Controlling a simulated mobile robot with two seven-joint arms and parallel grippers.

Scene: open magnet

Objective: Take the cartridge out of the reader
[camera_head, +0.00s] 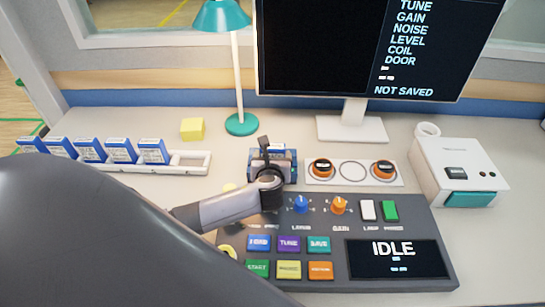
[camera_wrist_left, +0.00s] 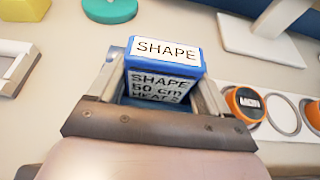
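The cartridge (camera_wrist_left: 162,52) is a blue block with a white label reading SHAPE, seen close up in the left wrist view. In the head view, the blue reader (camera_head: 288,170) stands behind the console, mostly behind my left gripper. My left gripper (camera_head: 266,160) is over it, pointing down. In the left wrist view, the fingers of my left gripper (camera_wrist_left: 163,80) stand on either side of the cartridge. Whether they press on it cannot be told. How deep the cartridge sits in the reader is hidden. My right gripper is out of view.
A white rack (camera_head: 190,163) with several blue cartridges stands at the left. The console (camera_head: 340,235) with buttons and an IDLE display is in front. A plate with round orange-rimmed pieces (camera_head: 352,172), a lamp (camera_head: 240,80), a monitor (camera_head: 350,60) and a white box (camera_head: 465,165) surround the reader.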

